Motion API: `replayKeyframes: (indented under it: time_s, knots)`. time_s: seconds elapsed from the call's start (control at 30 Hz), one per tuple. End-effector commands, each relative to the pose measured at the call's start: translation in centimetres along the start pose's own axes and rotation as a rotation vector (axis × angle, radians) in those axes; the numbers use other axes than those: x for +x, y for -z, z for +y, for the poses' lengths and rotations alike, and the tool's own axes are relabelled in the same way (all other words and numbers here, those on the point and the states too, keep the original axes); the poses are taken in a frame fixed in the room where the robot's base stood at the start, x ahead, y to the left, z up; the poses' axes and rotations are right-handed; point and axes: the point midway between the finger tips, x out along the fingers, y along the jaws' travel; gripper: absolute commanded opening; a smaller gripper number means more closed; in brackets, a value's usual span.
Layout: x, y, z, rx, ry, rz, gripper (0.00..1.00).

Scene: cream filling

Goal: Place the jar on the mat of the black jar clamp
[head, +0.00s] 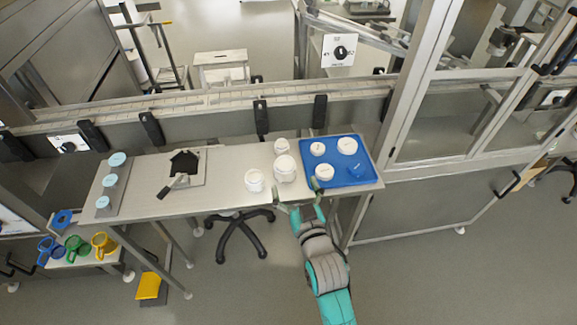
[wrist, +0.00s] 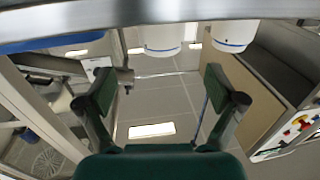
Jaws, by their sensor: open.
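The black jar clamp (head: 185,163) lies on a metal plate on the left half of the steel table, with a dark, house-shaped mat area and a handle at its front. White jars stand right of it: one near the front (head: 254,180), a larger one (head: 285,168) and a smaller one behind (head: 281,146). My gripper (head: 298,197) is open and empty at the table's front edge, near the tray's front left corner. Two white jars (wrist: 164,38) and (wrist: 234,35) show beyond the fingers in the wrist view.
Several pale-blue-topped containers (head: 113,180) stand on a strip at the table's left end. The table (head: 225,160) is clear between the clamp and the jars. A conveyor rail with black brackets (head: 261,117) runs behind. Coloured mugs (head: 77,249) stand lower left.

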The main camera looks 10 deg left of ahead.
Motion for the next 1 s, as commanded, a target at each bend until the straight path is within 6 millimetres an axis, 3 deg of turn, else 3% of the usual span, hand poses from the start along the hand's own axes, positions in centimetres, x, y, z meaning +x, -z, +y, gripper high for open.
replayKeyframes:
  time_s: [0.1,0.37,0.7,1.0]
  knots:
    - [1.7,0.0,0.0,0.0,0.0,0.0,0.93]
    - [3.3,-0.1,0.0,0.0,0.0,-0.001,0.93]
    - [7.5,-0.3,-0.2,-0.001,-0.001,-0.001,0.93]
    - [8.2,-0.3,-0.2,0.0,-0.001,-0.001,0.93]
